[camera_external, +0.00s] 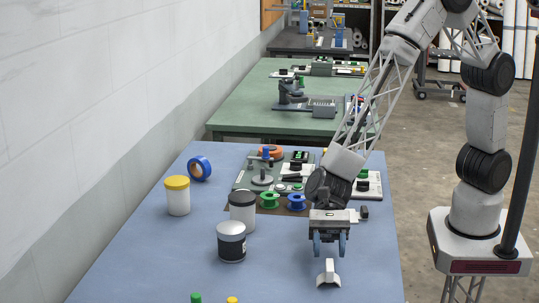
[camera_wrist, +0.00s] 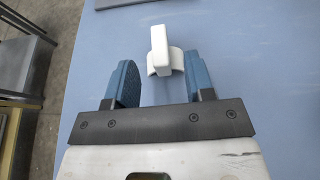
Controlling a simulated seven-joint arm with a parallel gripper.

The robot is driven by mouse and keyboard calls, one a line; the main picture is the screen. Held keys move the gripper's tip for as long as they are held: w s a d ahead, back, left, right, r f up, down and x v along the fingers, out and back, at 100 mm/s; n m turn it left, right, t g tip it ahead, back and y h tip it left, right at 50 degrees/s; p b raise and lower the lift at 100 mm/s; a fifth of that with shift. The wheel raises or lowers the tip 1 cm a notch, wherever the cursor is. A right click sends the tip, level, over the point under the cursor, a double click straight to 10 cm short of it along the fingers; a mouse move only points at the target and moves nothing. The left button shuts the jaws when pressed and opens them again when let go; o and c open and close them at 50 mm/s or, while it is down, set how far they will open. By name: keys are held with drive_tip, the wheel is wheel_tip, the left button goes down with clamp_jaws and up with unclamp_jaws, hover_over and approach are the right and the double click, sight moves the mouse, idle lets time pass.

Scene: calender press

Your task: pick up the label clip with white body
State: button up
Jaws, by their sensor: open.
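The label clip with white body (camera_external: 328,274) lies on the blue table (camera_external: 190,265) near its front right part. In the wrist view the white clip (camera_wrist: 159,45) has an upright bar and a curved base, and it sits just beyond the fingertips. My gripper (camera_external: 329,242) is open and empty, pointing down behind the clip in the outside view. I cannot tell the height of the fingertips above the table.
A white jar with black lid (camera_external: 242,212), a jar with a dark band (camera_external: 231,243) and a yellow-lidded jar (camera_external: 177,196) stand to the left. Blue tape (camera_external: 199,168) and green and blue spools (camera_external: 297,202) lie farther back. The table around the clip is clear.

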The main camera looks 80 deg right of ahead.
sight(330, 261)
drive_tip(key=shift+a+f, duration=0.1)
drive_tip(key=shift+a, duration=0.05)
drive_tip(key=shift+x, duration=2.45)
clamp_jaws()
